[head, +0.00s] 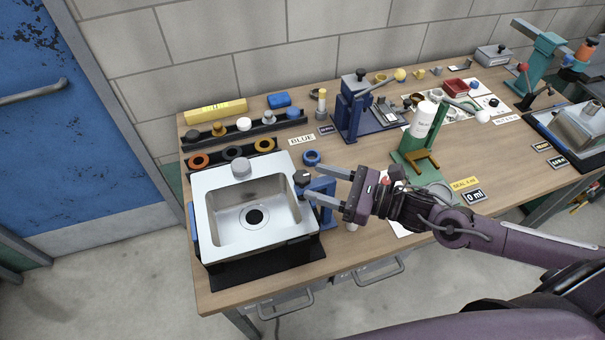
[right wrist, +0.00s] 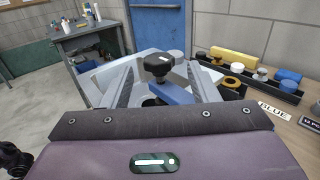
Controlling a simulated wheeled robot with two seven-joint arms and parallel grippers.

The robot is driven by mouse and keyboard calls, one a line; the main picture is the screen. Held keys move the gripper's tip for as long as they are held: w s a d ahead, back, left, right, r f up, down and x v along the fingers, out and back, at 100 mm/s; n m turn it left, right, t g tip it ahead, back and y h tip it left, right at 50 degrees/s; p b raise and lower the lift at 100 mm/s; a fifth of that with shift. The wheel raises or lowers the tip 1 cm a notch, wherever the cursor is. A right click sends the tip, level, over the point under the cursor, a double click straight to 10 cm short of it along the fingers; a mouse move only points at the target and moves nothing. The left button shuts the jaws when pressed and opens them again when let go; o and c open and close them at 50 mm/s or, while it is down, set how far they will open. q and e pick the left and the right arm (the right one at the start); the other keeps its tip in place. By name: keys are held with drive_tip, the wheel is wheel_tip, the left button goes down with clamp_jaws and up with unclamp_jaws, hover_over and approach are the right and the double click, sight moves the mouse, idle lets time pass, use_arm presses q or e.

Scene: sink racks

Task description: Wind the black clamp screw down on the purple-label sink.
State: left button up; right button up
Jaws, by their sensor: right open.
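A steel sink (head: 253,213) with a white rim sits in a black rack at the left end of the bench. A blue clamp (head: 321,188) stands at its right edge, topped by a black clamp screw knob (head: 302,178). My right gripper (head: 313,184) is open at the knob. In the right wrist view the black knob (right wrist: 158,66) shows between the two spread fingers (right wrist: 160,85), with gaps on both sides. The blue clamp arm (right wrist: 176,94) is below it. I cannot make out a purple label on this sink. My left gripper is not in view.
A card reading BLUE (head: 301,140) lies behind the sink. A blue ring (head: 311,158) lies near the clamp. A green stand (head: 425,145) with a white bottle is to the right. Another sink (head: 582,128) is at the far right. Racks of coloured caps (head: 245,128) stand behind.

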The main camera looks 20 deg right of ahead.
sight(302, 176)
drive_tip(key=x, duration=0.3)
drive_tip(key=shift+w+a+r+p, duration=0.1)
drive_tip(key=shift+r+p, duration=0.1)
drive_tip(key=shift+p, duration=0.1)
drive_tip(key=shift+w+a+f, duration=0.1)
drive_tip(key=shift+w+a, duration=0.2)
drive_tip(key=shift+a, duration=0.25)
drive_tip(key=shift+f, duration=0.1)
drive_tip(key=c, duration=0.9)
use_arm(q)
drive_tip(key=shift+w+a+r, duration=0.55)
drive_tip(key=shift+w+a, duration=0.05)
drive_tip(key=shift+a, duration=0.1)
use_arm(e)
drive_tip(key=shift+c, duration=0.2)
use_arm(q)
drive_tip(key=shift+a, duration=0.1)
use_arm(e)
drive_tip(key=shift+m+t+h, duration=0.3)
drive_tip(key=shift+t, duration=0.1)
